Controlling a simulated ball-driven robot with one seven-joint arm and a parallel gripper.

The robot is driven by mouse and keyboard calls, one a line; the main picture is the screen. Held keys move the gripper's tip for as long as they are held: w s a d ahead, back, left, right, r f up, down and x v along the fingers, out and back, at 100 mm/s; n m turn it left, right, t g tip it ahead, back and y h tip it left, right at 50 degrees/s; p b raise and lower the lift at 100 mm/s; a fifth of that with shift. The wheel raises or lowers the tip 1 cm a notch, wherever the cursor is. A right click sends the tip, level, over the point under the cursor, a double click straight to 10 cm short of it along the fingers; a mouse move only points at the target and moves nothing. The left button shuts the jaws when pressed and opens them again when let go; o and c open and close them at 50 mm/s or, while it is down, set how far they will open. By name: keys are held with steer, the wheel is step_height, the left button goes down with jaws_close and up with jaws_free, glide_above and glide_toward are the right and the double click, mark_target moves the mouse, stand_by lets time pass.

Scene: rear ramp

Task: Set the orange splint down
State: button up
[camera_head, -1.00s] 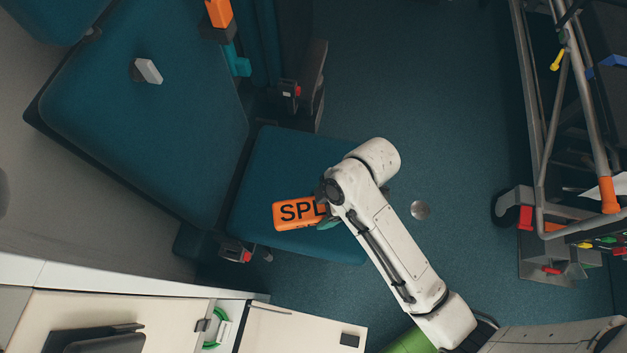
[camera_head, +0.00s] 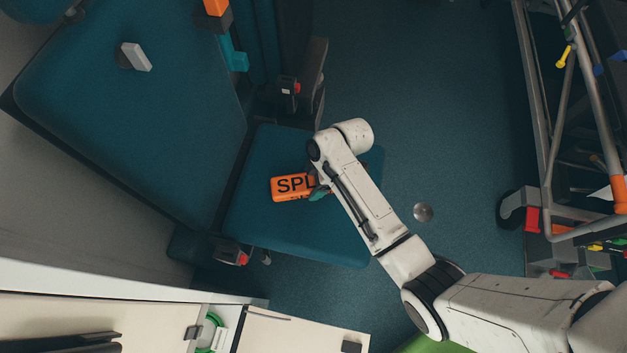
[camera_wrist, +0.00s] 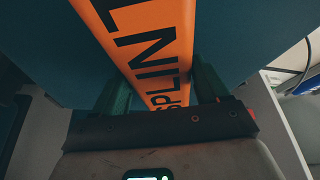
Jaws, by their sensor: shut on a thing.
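The orange splint (camera_head: 291,187) with black lettering is over the teal seat cushion in the head view. Its right end is hidden by my arm and gripper. My gripper (camera_head: 319,189) is shut on the splint near that end. In the wrist view the splint (camera_wrist: 150,38) runs away between the two green fingers of my gripper (camera_wrist: 160,92). The teal seat cushion (camera_head: 290,238) lies beneath the splint. I cannot tell whether the splint touches the cushion.
A large teal backrest (camera_head: 130,110) rises to the left, with a small white block (camera_head: 136,57) on it. A metal-framed trolley (camera_head: 545,130) stands at the right. A pale cabinet (camera_head: 285,328) is at the bottom.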

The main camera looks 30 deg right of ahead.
steer(key=shift+f, duration=0.25)
steer(key=o, duration=1.1)
steer(key=p+v, duration=0.2)
steer(key=v, duration=1)
steer(key=shift+s+d+p, duration=0.1)
steer(key=shift+p, duration=0.3)
steer(key=shift+s, duration=0.1)
steer(key=shift+s+d+r+m+g+h, duration=0.1)
steer(key=shift+s+d+r+m+h, duration=0.55)
steer(key=shift+s+m, duration=2.2)
steer(key=shift+s+d+r+m+g+h, duration=0.1)
steer(key=shift+s+d+r+m+h, duration=0.55)
steer(key=shift+s+m, duration=2.15)
steer(key=shift+s+d+r+m+g+h, duration=0.1)
steer(key=shift+s+d+r+m+h, duration=0.65)
steer(key=shift+s, duration=3.7)
